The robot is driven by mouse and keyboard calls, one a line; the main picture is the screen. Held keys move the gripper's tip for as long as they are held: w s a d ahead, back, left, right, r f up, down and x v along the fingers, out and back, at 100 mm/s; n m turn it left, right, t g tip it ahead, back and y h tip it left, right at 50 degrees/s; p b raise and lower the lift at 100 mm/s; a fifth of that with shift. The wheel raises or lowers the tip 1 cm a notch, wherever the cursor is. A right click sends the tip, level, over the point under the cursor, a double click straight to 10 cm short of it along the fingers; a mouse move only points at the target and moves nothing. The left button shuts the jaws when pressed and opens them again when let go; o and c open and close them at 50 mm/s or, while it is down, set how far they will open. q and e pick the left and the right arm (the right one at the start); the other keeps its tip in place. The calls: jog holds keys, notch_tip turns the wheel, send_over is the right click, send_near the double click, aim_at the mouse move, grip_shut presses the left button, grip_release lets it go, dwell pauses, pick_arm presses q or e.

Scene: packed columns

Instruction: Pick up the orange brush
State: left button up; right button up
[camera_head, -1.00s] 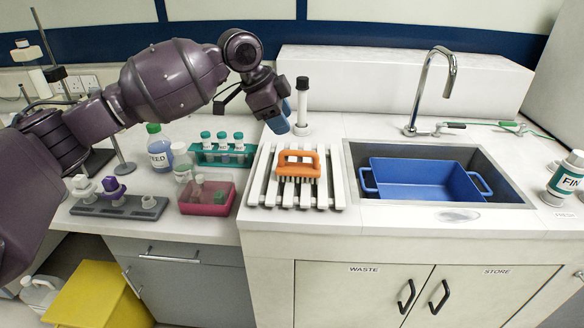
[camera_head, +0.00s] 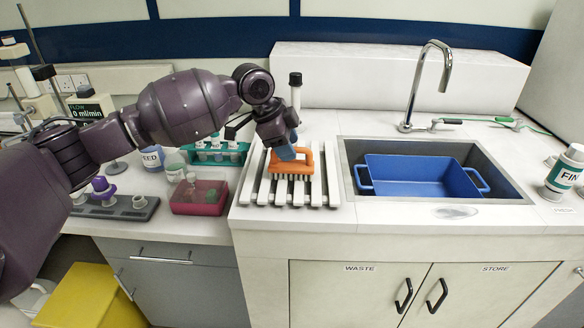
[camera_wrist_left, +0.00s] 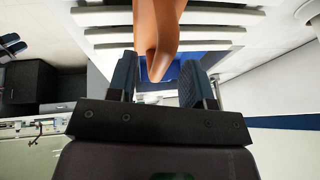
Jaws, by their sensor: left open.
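The orange brush (camera_head: 293,165) lies on the white slatted rack (camera_head: 262,190) left of the sink, its looped handle up. My left gripper (camera_head: 287,151) is at the brush's handle, coming down from above and behind. In the left wrist view the orange handle (camera_wrist_left: 157,35) reaches in between the two blue-grey fingers (camera_wrist_left: 158,82), which are apart, one on each side. I cannot tell whether either finger touches it. The fingers partly hide the handle's left part in the head view. My right gripper is not in view.
A sink with a blue tub (camera_head: 420,176) is to the right of the rack. A white post with a black top (camera_head: 295,90) stands behind it. A pink box (camera_head: 198,197) and a teal tube rack (camera_head: 218,152) stand to the left. A tap (camera_head: 420,85) rises behind the sink.

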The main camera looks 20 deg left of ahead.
pick_arm(q)
jog(key=shift+x, duration=1.15)
jog(key=shift+r, duration=0.1)
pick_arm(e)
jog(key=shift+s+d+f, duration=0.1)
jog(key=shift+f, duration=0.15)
pick_arm(q)
jog(key=shift+c, duration=0.4)
grip_shut()
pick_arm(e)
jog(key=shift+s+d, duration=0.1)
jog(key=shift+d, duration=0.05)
pick_arm(q)
jog(key=shift+r, duration=0.35)
notch_tip(320, 180, up, 19)
jog(key=p, duration=0.2)
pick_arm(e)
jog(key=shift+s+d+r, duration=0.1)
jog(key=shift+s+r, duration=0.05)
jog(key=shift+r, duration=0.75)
pick_arm(q)
jog(key=shift+r, duration=0.15)
